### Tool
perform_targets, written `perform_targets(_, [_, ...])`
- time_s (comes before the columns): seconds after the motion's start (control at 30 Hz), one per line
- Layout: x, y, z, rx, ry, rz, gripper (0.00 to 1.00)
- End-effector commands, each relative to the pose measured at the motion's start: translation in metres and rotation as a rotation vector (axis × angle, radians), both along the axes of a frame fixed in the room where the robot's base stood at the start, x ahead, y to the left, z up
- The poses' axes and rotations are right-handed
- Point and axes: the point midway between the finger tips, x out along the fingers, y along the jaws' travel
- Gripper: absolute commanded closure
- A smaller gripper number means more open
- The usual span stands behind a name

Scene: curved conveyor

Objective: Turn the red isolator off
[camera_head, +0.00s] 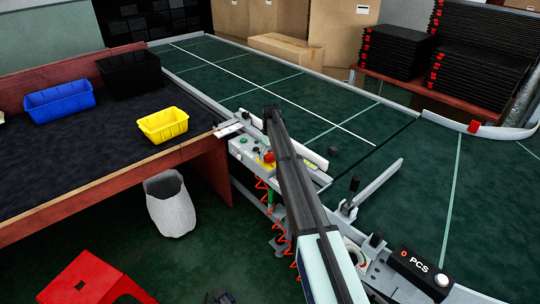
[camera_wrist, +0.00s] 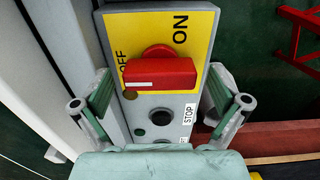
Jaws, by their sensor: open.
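The red isolator (camera_wrist: 160,72) is a rotary knob on a yellow plate (camera_wrist: 200,22) marked ON at the right and OFF at the left in the wrist view. Its handle bar lies crosswise in the picture, with a white line along it. My gripper (camera_wrist: 160,92) is open, with one finger on each side of the knob and a gap to both. In the head view the red isolator (camera_head: 268,157) shows small on the grey control panel, beside my arm. My gripper cannot be made out there.
Below the knob are a black button (camera_wrist: 161,117) and a STOP label (camera_wrist: 189,114). The green conveyor (camera_head: 320,95) runs behind the panel. A table (camera_head: 90,135) with blue, black and yellow bins stands at left. A red stool (camera_head: 85,280) is at front left.

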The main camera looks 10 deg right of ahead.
Motion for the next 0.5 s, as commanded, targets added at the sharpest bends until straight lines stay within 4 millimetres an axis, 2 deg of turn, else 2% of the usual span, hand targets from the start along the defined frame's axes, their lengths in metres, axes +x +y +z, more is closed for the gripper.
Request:
perform_targets(0.17, [0.0,0.0,0.009,0.0,-0.001,-0.001,0.02])
perform_targets(0.27, [0.001,0.0,0.021,0.0,-0.002,-0.001,0.02])
perform_targets(0.5, [0.001,0.0,0.068,0.0,-0.002,0.0,0.02])
